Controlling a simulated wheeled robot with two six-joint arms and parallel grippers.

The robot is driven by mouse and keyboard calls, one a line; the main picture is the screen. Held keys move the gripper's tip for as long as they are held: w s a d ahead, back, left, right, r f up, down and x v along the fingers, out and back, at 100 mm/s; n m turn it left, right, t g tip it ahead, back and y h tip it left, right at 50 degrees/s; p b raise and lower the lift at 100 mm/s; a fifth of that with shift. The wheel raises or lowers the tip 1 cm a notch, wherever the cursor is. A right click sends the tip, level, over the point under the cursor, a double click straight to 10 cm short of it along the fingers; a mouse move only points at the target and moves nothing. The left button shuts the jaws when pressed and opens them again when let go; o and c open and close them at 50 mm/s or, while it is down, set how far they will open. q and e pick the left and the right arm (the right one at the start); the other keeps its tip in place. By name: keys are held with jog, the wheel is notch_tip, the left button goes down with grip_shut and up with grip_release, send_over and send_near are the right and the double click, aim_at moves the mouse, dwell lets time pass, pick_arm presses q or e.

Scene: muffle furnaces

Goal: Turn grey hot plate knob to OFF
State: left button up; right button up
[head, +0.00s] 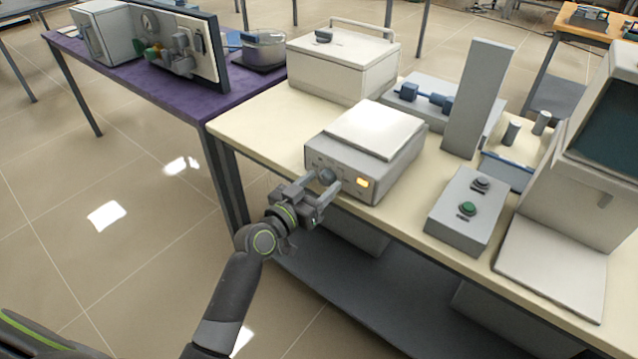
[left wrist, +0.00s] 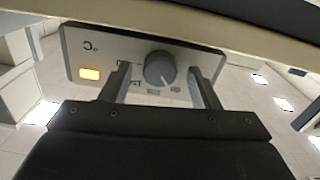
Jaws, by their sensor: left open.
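The grey hot plate (head: 336,180) has a white top and stands near the front edge of the cream table. Its front panel carries a round dark grey knob (head: 327,176) and a lit orange lamp (head: 362,183). In the left wrist view the knob (left wrist: 160,68) has a pale pointer line, and the lamp (left wrist: 90,74) glows. My left gripper (head: 326,184) is open in front of the panel, with one finger on each side of the knob. In the left wrist view a gap shows between the knob and the right finger. The panel's markings are partly hidden. My right gripper is not in view.
A grey box with a green button (head: 467,209) stands to the right. A white lidded box (head: 343,65) stands behind the hot plate. A tall grey column (head: 478,98) rises at back right. The table's front edge (head: 275,170) lies close to my left arm.

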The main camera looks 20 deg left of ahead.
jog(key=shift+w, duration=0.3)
pick_arm(q)
jog(key=c, duration=1)
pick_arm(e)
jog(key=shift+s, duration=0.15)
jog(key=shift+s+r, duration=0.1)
pick_arm(q)
jog(key=n+p, duration=0.1)
jog(key=n, duration=0.5)
jog(key=shift+n+p, duration=0.3)
jog(key=shift+n, duration=0.6)
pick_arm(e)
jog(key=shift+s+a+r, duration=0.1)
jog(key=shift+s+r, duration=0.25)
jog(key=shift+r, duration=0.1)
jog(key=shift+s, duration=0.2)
